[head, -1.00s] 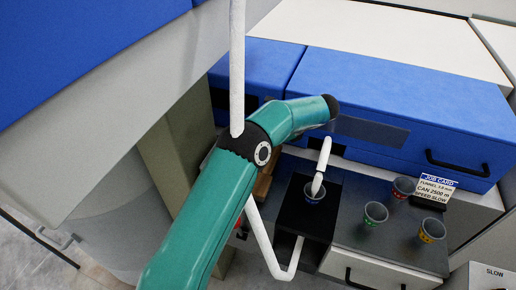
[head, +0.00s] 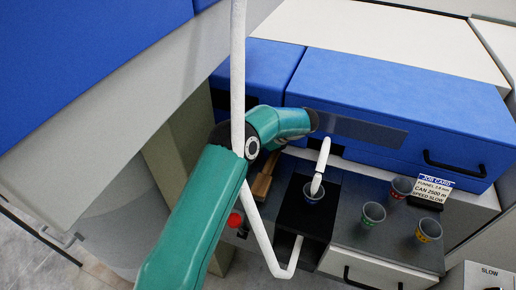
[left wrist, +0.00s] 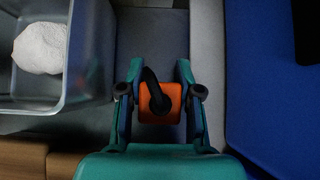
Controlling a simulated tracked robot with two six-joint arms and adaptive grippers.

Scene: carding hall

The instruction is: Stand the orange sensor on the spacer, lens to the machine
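In the left wrist view the orange sensor (left wrist: 160,103) sits between the two fingers of my left gripper (left wrist: 160,95). It fills the gap, and both fingers appear to press its sides. A black cable arches over it. Its lens face cannot be made out. Beneath and beyond it is a grey strip (left wrist: 152,45). In the head view my teal arm hides the left gripper and the sensor. I cannot pick out the spacer for certain in either view. My right gripper is in neither view.
A metal tray (left wrist: 88,60) holds a white fibre wad (left wrist: 40,48). Blue machine covers (head: 400,110) rise behind. A white bent rail (head: 262,235) stands by my arm. Several cups, one a grey cup (head: 372,214), and a job card (head: 433,187) are on the dark bench (head: 345,235).

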